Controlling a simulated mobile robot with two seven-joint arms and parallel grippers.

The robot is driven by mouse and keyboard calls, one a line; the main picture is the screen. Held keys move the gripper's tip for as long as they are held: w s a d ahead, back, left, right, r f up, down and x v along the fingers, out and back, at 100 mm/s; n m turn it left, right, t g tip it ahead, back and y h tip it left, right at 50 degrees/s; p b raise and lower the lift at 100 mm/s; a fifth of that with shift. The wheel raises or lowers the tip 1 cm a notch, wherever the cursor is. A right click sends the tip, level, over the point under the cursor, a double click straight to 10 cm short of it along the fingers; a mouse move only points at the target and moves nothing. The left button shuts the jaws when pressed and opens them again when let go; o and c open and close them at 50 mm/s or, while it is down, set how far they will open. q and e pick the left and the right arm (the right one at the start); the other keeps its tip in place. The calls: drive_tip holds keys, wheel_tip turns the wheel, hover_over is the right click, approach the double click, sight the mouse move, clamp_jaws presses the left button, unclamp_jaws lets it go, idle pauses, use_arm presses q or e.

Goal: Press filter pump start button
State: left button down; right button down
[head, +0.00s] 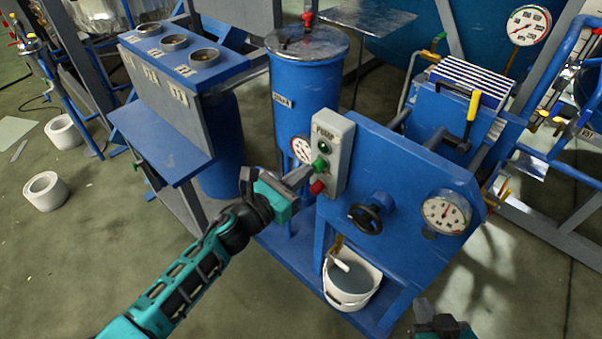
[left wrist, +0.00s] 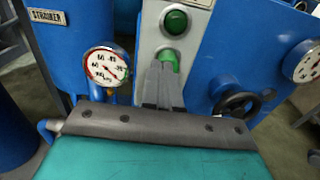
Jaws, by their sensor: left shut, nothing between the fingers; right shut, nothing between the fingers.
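The grey pump control box (head: 340,148), labelled PUMP, stands on the blue panel. It carries an upper green light or button (head: 324,147), a lower green button (head: 319,164) and a red button (head: 317,187). My left gripper (head: 307,172) is shut and empty, its tips at the lower green button. In the left wrist view the closed fingertips (left wrist: 163,68) overlap this green button (left wrist: 168,58), below the upper green one (left wrist: 175,22). I cannot tell whether they touch. The red button is hidden there. My right gripper (head: 440,322) is shut and empty at the bottom edge.
A black handwheel (head: 368,217) and a gauge (head: 446,212) sit on the panel. Another gauge (head: 302,149) is left of the box, before the blue strainer vessel (head: 300,95). A white bucket (head: 350,283) stands below.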

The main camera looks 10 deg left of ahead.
use_arm(q)
drive_tip(key=shift+w+d+r+b, duration=0.3)
drive_tip(key=shift+w+d+b, duration=0.2)
drive_tip(key=shift+w+b, duration=0.25)
use_arm(e)
drive_tip(key=shift+s+a, duration=0.15)
drive_tip(key=shift+a, duration=0.2)
use_arm(q)
drive_tip(key=shift+f, duration=0.1)
use_arm(e)
drive_tip(key=shift+f, duration=0.1)
